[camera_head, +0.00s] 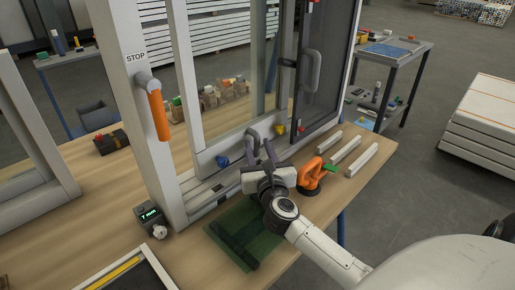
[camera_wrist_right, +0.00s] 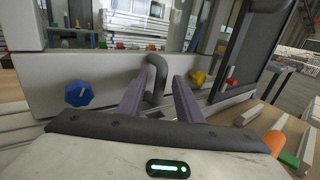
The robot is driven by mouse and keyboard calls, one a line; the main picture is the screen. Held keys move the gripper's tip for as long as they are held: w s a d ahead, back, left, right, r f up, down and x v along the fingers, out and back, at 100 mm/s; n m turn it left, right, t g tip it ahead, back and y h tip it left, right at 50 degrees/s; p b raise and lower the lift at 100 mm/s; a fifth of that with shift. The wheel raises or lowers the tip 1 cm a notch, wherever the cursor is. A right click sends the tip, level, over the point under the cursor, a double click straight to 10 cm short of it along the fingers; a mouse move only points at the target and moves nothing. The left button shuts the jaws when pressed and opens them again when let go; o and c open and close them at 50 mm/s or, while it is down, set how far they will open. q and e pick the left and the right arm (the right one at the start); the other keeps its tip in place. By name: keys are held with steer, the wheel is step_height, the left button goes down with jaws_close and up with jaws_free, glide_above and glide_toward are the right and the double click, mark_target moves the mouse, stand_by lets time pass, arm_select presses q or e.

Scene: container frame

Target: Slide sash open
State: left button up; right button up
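The light grey framed sash (camera_head: 226,143) with clear glass stands upright in the container frame (camera_head: 142,130). Its bottom rail also shows in the wrist view (camera_wrist_right: 105,82), with a dark grey bent handle (camera_wrist_right: 157,75). My right gripper (camera_head: 263,150) is at this rail, its fingers pointing at it. In the wrist view its two fingers (camera_wrist_right: 161,85) are apart, with the handle between them. A gap shows by the right finger; whether the left finger touches the handle I cannot tell. A dark panel with a grey handle (camera_head: 310,70) stands right of the sash. My left gripper is out of view.
A blue knob (camera_head: 222,161) and a yellow knob (camera_head: 280,129) sit along the rail. An orange lever (camera_head: 158,114) is on the STOP post. An orange tool (camera_head: 310,175) and pale bars (camera_head: 345,150) lie right of my gripper. A green mat (camera_head: 225,228) lies in front.

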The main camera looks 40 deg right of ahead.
steer(key=v, duration=1)
steer(key=shift+s+a+b, duration=0.1)
steer(key=shift+s+b, duration=0.05)
steer(key=shift+b, duration=0.2)
